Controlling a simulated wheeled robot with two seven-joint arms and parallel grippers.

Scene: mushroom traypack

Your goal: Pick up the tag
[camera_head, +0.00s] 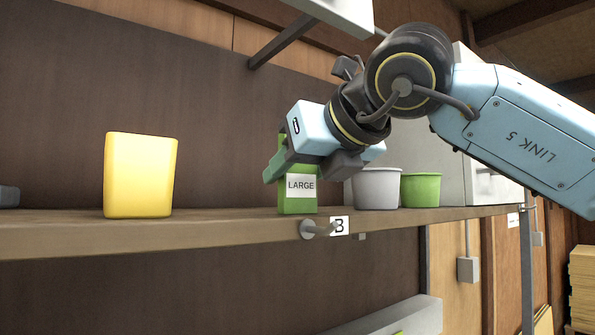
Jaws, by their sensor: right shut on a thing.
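A green tag (299,206) with a white label reading "LARGE" stands upright at the front of the wooden shelf (200,237). Its lower end is at the shelf top; I cannot tell whether it touches. My right gripper (308,172) reaches in from the upper right and is shut on the tag, one finger in front of its upper left part and the other at its right. The gripper hides part of the tag's upper portion. My left gripper is not in view.
A yellow container (140,175) stands to the left, with clear shelf between. A grey cup (377,188) and a green cup (420,190) stand to the right. A hook (309,229) and a "B" label (339,226) are on the shelf's front edge, just below the tag.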

